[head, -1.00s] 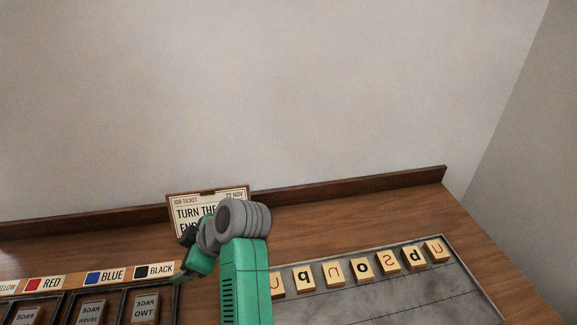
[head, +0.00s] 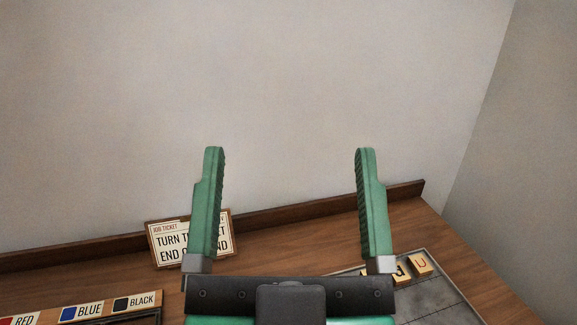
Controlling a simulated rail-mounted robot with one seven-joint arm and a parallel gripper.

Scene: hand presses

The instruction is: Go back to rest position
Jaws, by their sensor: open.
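My gripper (head: 289,160) is large in the head view, close to the camera. Its two green fingers point up and stand wide apart, with only the wall and table edge showing between them, so it is open and empty. The gripper's dark body fills the bottom middle of the view and hides much of the table behind it.
A job ticket sign (head: 165,245) stands at the table's back, partly behind the left finger. Colour labels (head: 85,309) and a dark tray edge sit lower left. A metal tray (head: 436,292) with letter blocks (head: 418,265) is lower right, mostly hidden. A raised wooden edge (head: 300,213) runs along the back.

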